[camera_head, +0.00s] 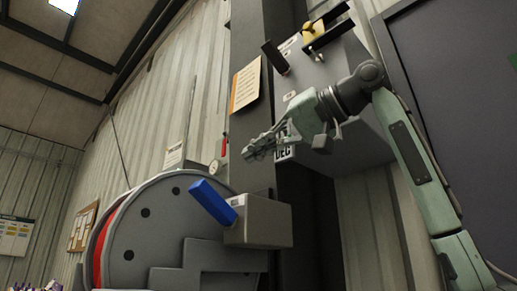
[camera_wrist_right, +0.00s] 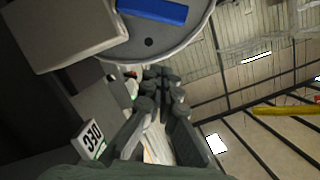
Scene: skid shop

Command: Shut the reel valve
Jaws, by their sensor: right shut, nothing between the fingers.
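A grey reel (camera_head: 160,225) with a red inner rim stands at the lower left. A grey box (camera_head: 265,222) beside it carries a thick blue lever (camera_head: 212,201) that slants up and left. In the right wrist view, the lever (camera_wrist_right: 150,11), box (camera_wrist_right: 65,30) and reel's edge (camera_wrist_right: 190,35) show at the top. My right gripper (camera_head: 252,149) is shut and empty, pointing left above the blue lever and apart from it. Its closed fingers also show in the wrist view (camera_wrist_right: 160,75). No readable label names the reel valve. My left gripper is out of view.
A grey cabinet (camera_head: 315,75) with a black lever (camera_head: 274,57) and a yellow part (camera_head: 314,31) behind a black bracket hangs above my right gripper. A small gauge (camera_head: 216,168) with a red handle is near the reel. A dark post (camera_head: 257,105) stands behind.

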